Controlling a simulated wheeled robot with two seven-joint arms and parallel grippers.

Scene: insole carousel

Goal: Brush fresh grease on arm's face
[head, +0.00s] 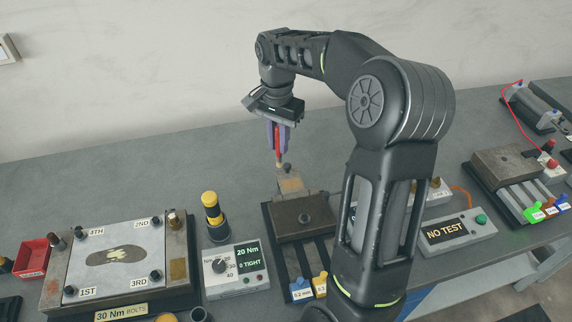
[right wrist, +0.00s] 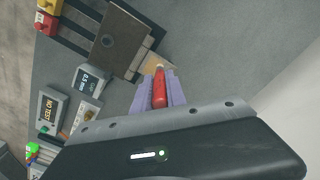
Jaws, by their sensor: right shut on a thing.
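My right gripper (head: 276,128) points down over the middle of the bench, shut on a red-handled brush (head: 278,145). The brush and the purple fingers also show in the right wrist view, with the red handle (right wrist: 160,90) between the fingers (right wrist: 158,98). The brush's pale tip is down at the upright grey arm (head: 289,174) at the back of the middle fixture (head: 303,227). The arm has a tan patch on its face (head: 291,185), which also shows in the right wrist view (right wrist: 153,62). I cannot tell whether the bristles touch it. My left gripper is out of view.
A plate with numbered bolts (head: 117,252) stands at the left, beside a red bin (head: 32,258). A torque box (head: 236,268) and a yellow-black tool (head: 212,210) stand between it and the fixture. A NO TEST box (head: 448,233) and another fixture (head: 508,168) stand right. The back of the bench is clear.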

